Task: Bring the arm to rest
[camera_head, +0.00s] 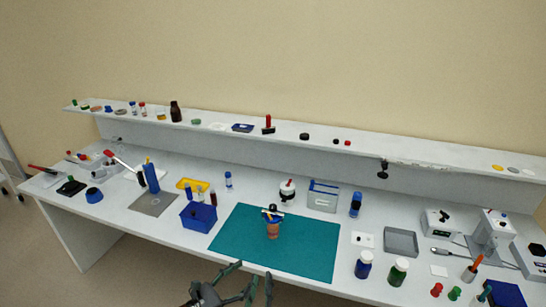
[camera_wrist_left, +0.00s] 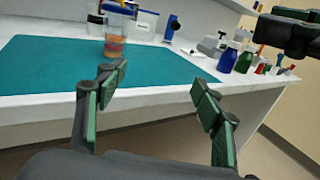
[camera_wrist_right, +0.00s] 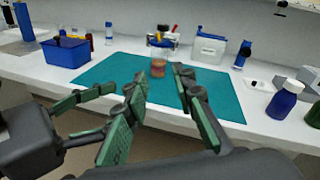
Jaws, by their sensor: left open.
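My left gripper (camera_head: 241,280) is low in the head view, just off the bench's front edge. In the left wrist view its green-padded fingers (camera_wrist_left: 158,85) are spread wide with nothing between them. My right gripper (camera_head: 260,282) is close beside it at the bottom of the head view, partly cut off. In the right wrist view its fingertips (camera_wrist_right: 160,80) stand apart with a narrower, empty gap. The left gripper (camera_wrist_right: 85,112) also shows at the left of that view, and part of the right gripper (camera_wrist_left: 290,30) shows in the left wrist view.
A teal mat (camera_head: 310,255) lies on the white bench with an orange-brown item (camera_head: 273,230) near its middle. A blue bin (camera_head: 198,216) is left of it; blue (camera_head: 363,265) and green (camera_head: 398,272) bottles stand right. A shelf (camera_head: 350,147) runs along the back.

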